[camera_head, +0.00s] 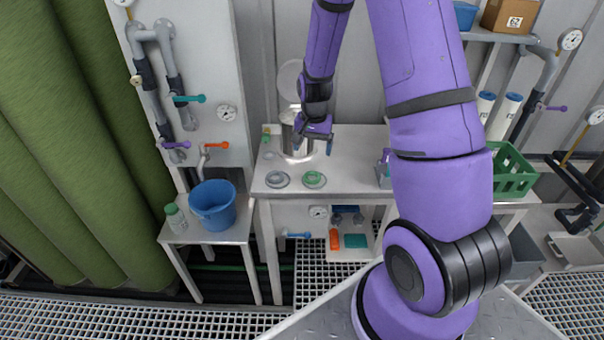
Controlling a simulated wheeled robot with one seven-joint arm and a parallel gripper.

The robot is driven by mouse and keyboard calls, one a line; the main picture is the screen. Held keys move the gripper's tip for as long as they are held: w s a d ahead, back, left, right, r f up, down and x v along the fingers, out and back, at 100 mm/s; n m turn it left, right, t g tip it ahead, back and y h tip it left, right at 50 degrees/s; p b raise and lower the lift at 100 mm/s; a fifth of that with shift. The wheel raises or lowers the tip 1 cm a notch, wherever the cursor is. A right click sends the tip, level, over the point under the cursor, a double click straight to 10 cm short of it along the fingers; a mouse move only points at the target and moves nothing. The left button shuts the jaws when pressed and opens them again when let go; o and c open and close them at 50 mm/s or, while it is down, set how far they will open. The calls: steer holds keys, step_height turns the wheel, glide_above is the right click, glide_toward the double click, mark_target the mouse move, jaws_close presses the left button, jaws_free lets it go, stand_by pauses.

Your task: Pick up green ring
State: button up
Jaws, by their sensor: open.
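The green ring (314,179) lies flat on the light work table (345,165), near its front edge. My gripper (315,146) is open and held above the table, in front of a shiny metal pot (287,133). It is up and behind the green ring in the picture, apart from it. The space between my fingers looks empty, though it is small in this view. My purple arm covers the right part of the table.
A grey ring (277,179) lies left of the green ring, close by. A small table at left holds a blue bucket (213,205) and a green-capped bottle (175,217). A green crate (511,171) stands at right. Pipes and valves line the wall.

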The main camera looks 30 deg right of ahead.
mark_target(312, 174)
steer(key=f, duration=1.1)
steer(key=shift+w+d+f, duration=0.2)
steer(key=shift+w+f, duration=0.05)
steer(key=c, duration=1)
